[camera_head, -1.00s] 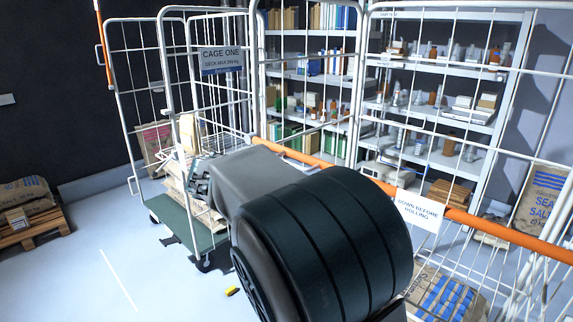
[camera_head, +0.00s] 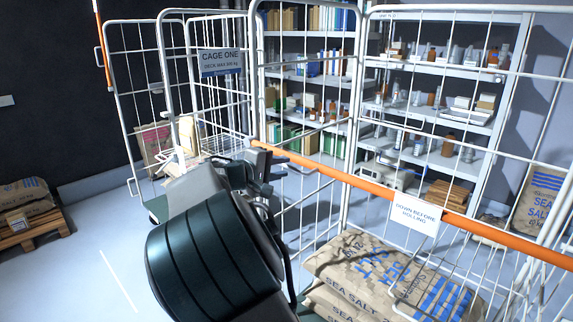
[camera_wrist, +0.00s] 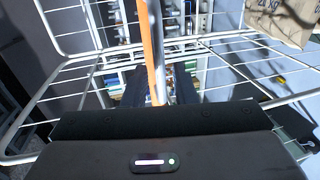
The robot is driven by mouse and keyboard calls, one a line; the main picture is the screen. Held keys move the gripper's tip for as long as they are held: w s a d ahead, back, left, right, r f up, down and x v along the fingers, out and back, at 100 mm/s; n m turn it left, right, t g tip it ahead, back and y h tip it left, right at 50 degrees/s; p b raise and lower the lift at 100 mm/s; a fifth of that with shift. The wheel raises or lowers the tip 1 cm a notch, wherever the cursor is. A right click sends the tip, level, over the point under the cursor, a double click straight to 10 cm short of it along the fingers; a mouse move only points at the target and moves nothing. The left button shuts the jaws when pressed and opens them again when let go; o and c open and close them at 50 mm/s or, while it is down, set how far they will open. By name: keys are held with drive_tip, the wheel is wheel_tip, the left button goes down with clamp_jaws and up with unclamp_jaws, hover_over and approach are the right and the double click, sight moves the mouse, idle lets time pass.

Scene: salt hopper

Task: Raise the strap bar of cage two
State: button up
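The orange strap bar (camera_head: 350,181) crosses the front of cage two (camera_head: 261,60), sloping down to the right. A white tag (camera_head: 417,212) reading "down before rolling" hangs from it. My gripper (camera_head: 266,163) is at the bar's left end, beside a white cage post. In the wrist view, my gripper (camera_wrist: 159,88) is open, with dark fingers apart. The orange bar (camera_wrist: 151,45) runs down the picture into the gap between them. I cannot tell whether either finger touches the bar. My arm hides part of the cage's lower left.
Sea salt sacks (camera_head: 375,268) lie inside cage two. Cage one (camera_head: 165,80), with a blue sign (camera_head: 221,62), stands to the left. Shelves (camera_head: 440,115) stand behind. A pallet with sacks (camera_head: 30,230) is at far left. Floor at front left is clear.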

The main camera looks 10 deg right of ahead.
drive_tip(key=shift+x, duration=1.3)
clamp_jaws()
drive_tip(key=shift+r, duration=0.1)
